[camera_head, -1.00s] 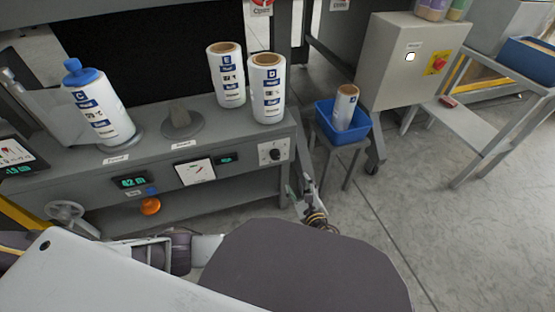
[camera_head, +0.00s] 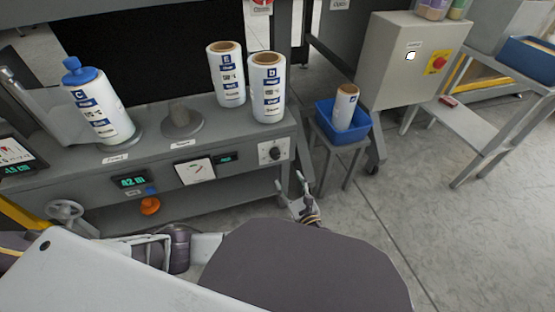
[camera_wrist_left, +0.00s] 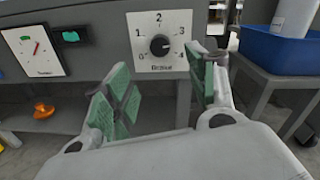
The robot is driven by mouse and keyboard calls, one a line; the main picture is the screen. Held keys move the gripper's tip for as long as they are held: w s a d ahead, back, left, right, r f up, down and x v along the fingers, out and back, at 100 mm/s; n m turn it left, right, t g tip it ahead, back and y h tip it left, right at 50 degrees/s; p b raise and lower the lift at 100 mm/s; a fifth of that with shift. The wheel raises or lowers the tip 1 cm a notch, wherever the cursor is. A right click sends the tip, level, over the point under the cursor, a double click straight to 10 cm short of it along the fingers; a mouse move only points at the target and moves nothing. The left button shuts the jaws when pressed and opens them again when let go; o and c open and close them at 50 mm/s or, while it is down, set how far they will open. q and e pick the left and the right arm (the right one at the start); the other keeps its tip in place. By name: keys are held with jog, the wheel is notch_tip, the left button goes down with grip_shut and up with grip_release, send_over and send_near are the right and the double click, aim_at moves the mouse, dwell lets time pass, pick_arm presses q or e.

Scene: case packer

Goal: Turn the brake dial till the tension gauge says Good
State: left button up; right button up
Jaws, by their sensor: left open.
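The brake dial (camera_head: 274,153) is a dark round knob on a white plate at the right end of the grey machine's front. In the left wrist view the dial (camera_wrist_left: 160,45) has numbers around it, and its pale mark points to the right side. The tension gauge (camera_head: 195,169) is a white panel left of the dial; in the left wrist view the gauge (camera_wrist_left: 34,52) shows a slanted red needle, its wording unreadable. My left gripper (camera_head: 290,182) is open and empty, below and in front of the dial, apart from it. My right gripper is out of view.
White rolls (camera_head: 267,90) stand on the machine top (camera_head: 222,125). A small green display (camera_head: 226,159) sits between gauge and dial, with an orange knob (camera_head: 150,206) lower left. A blue bin (camera_head: 343,136) holding a roll stands on a stool to the right. The floor right of it is clear.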

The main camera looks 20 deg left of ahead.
aim_at(276, 157)
pick_arm(q)
jog(key=shift+b+x, duration=2.25)
jog(key=shift+x, duration=4.05)
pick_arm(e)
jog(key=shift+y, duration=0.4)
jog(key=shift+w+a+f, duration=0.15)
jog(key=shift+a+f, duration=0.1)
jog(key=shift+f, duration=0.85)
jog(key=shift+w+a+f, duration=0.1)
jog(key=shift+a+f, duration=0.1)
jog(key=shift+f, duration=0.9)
pick_arm(q)
jog(key=c, duration=1)
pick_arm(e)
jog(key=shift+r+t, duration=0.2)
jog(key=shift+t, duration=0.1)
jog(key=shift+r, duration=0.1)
pick_arm(q)
jog(key=shift+s+n+p, duration=0.1)
jog(key=shift+n+p, duration=1.2)
jog(key=shift+p, duration=0.25)
jog(key=shift+n+p, duration=0.7)
jog(key=shift+n, duration=0.4)
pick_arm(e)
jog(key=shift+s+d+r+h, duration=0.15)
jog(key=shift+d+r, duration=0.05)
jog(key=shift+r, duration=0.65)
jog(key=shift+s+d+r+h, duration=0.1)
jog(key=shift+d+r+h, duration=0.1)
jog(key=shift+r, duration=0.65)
